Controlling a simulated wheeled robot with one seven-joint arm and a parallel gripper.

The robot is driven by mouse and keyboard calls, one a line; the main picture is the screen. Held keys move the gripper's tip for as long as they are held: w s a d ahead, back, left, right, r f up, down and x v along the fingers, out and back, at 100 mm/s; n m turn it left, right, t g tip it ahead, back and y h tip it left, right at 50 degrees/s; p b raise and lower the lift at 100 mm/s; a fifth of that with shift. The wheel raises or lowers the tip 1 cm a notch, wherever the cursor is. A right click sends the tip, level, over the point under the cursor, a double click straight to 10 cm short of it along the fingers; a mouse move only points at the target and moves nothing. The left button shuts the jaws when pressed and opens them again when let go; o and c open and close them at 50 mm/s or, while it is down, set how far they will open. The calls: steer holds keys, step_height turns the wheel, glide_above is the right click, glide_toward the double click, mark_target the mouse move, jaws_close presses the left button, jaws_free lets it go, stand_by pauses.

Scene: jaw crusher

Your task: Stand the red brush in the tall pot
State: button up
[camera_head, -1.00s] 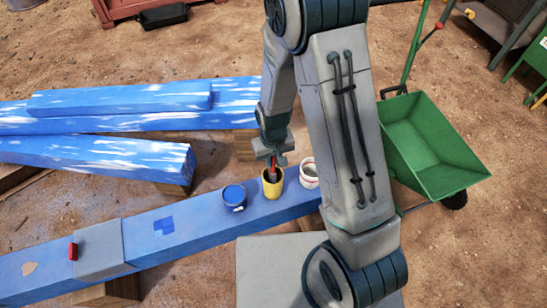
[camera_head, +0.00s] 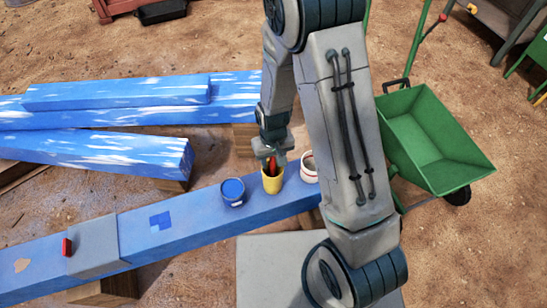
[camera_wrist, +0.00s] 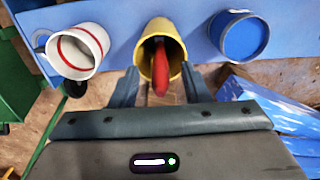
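The yellow tall pot (camera_head: 272,183) stands on the blue beam, below my gripper (camera_head: 272,155). The red brush (camera_head: 271,164) is in the pot, its red handle sticking up out of the mouth. In the wrist view, the yellow pot (camera_wrist: 177,49) opens toward me, with the red brush handle (camera_wrist: 161,75) leaning against the rim. My gripper's fingers (camera_wrist: 160,87) are spread wide on either side of the handle, with gaps on both sides. The brush's lower end is hidden inside the pot.
A blue pot (camera_head: 233,192) stands left of the yellow pot. A white mug with a red band (camera_wrist: 78,48) stands on its other side. A red block (camera_head: 67,247) lies by a grey patch on the beam (camera_head: 200,215). A green wheelbarrow (camera_head: 430,140) stands right.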

step_height(320, 180, up, 14)
steer(key=p, duration=0.1)
stand_by(0.6)
steer(key=shift+f, duration=0.1)
stand_by(0.5)
steer(key=s+d+r+m+t+p, duration=0.1)
steer(key=s+d+r, duration=0.5)
steer(key=r, duration=0.3)
steer(key=s+d+r+m+t+p, duration=0.1)
steer(key=s+d+r+m+p, duration=0.1)
steer(key=s+d+r, duration=0.3)
step_height(320, 180, up, 4)
steer(key=shift+s+d+r+t, duration=0.2)
steer(key=shift+s+d+t, duration=0.2)
steer(key=shift+d, duration=0.1)
